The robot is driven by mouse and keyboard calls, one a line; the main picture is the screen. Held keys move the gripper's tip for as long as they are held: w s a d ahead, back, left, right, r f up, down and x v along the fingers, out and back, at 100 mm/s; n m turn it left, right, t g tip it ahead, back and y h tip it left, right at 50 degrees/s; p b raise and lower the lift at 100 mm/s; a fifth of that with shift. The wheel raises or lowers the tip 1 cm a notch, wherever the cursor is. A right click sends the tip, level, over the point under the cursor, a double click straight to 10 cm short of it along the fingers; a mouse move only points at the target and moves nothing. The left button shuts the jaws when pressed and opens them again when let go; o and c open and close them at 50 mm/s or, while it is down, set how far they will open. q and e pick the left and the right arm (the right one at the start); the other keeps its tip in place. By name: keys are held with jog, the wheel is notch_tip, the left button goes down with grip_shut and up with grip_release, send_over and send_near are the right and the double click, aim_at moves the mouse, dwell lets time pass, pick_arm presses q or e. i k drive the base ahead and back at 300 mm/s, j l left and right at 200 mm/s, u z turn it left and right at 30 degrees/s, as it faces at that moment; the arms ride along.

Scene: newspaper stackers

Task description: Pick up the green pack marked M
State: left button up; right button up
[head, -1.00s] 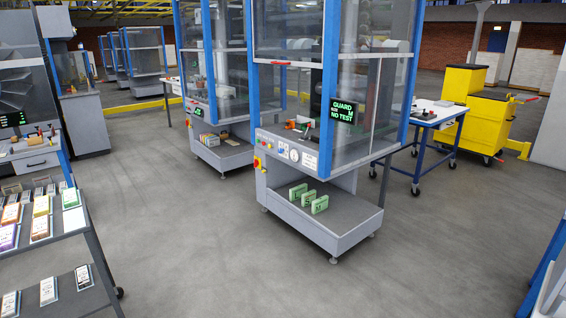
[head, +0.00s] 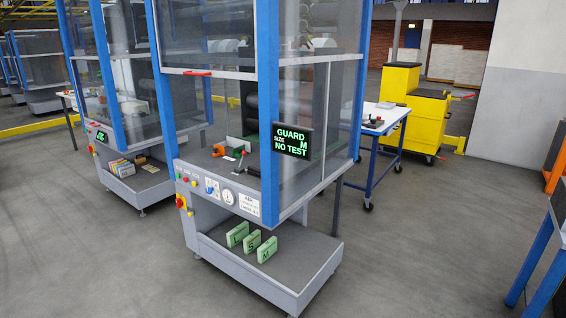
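Three pale green packs stand upright in a row on the lower grey shelf (head: 290,262) of the near blue-framed machine. The right, nearest pack (head: 267,250) bears a dark letter that looks like M. The middle pack (head: 252,242) and the left pack (head: 238,234) bear letters too small to read surely. The packs stand close together with narrow gaps. Neither of my grippers shows in the head view.
The near machine's sign (head: 292,141) reads GUARD, SIZE M, NO TEST. Its body overhangs the back of the shelf. A blue-legged table (head: 390,118) and yellow cabinet (head: 432,120) stand behind right.

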aim_at(265, 251)
jog(key=i+l, duration=0.2)
jog(key=i, duration=0.2)
jog(key=i+l, duration=0.2)
jog(key=i, duration=0.2)
jog(key=i+l+z, duration=0.1)
jog(key=i, duration=0.25)
